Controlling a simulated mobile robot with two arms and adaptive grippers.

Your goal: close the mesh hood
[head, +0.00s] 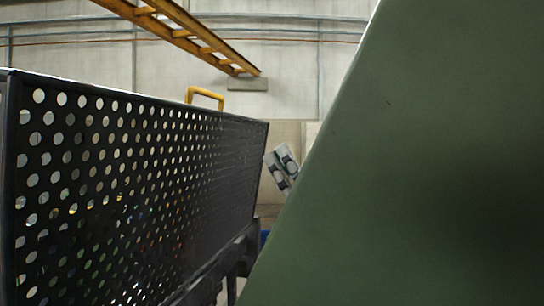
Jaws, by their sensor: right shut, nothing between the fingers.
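The mesh hood (130,185) is a black panel full of round holes, filling the left side of the head view. Its top edge runs from the left edge toward the middle. A yellow handle (205,97) stands up behind that top edge. My left gripper is not in view.
A large, plain green surface (430,160) fills the right side, very close, and blocks the view there. A dark support (235,262) shows under the hood's far end. A yellow overhead beam (190,35) hangs before a pale wall (290,60).

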